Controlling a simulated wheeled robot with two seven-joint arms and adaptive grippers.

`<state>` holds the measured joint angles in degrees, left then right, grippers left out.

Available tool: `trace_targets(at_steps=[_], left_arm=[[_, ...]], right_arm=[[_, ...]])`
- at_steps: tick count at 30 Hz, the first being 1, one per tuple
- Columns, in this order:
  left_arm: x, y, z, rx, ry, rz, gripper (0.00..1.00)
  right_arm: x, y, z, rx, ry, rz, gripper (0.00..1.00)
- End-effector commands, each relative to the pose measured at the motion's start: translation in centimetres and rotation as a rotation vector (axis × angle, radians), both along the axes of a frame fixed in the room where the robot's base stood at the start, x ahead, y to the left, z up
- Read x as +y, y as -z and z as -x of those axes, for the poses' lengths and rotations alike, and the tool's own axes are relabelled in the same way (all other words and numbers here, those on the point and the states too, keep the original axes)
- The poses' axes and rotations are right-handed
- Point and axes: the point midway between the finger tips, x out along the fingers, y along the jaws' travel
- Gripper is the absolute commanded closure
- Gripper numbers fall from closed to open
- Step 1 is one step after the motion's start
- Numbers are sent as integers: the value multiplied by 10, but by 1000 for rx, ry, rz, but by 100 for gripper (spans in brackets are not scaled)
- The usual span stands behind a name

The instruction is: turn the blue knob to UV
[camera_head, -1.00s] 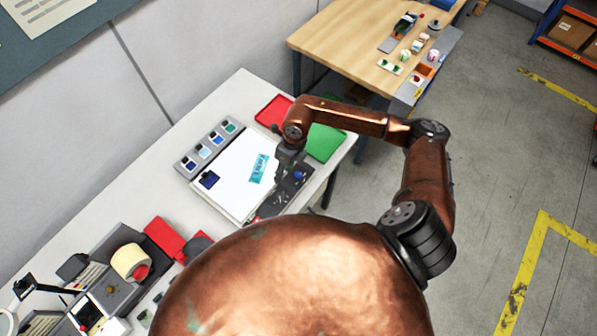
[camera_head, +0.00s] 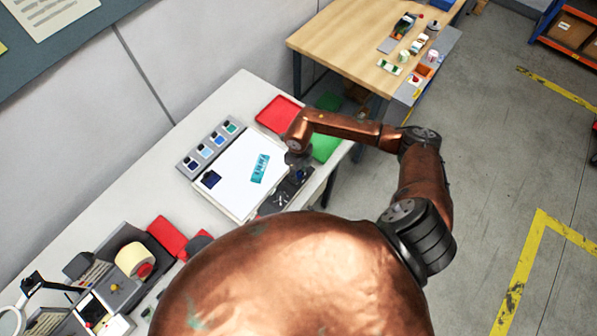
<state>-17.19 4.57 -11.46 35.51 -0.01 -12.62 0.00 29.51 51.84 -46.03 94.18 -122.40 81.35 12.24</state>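The dark control panel (camera_head: 281,198) runs along the right edge of a white lit board (camera_head: 235,185) on the white table. My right gripper (camera_head: 298,170) points down over the far end of this panel, where the blue knob sits. The gripper covers the knob, so its setting and the UV mark cannot be read. Whether the fingers touch the knob or are open or shut is too small and dark to tell. My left gripper is not in view.
A red tray (camera_head: 278,113) and a green tray (camera_head: 325,146) lie beyond the board. A row of colour samples (camera_head: 208,147) lies left of it. A label machine with a tape roll (camera_head: 130,259) stands at the lower left. A wooden table (camera_head: 350,50) stands behind.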

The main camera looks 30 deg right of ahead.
Motion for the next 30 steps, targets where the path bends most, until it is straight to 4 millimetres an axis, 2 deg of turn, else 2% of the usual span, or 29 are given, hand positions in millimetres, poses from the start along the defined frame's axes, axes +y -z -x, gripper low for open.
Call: trace_targets(at_steps=[3, 20, 30], left_arm=[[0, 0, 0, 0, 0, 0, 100], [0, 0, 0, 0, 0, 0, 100], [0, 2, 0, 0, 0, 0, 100]], right_arm=[[0, 0, 0, 0, 0, 0, 61], [0, -1, 0, 0, 0, -1, 100], [0, 0, 0, -1, 35, 0, 100]])
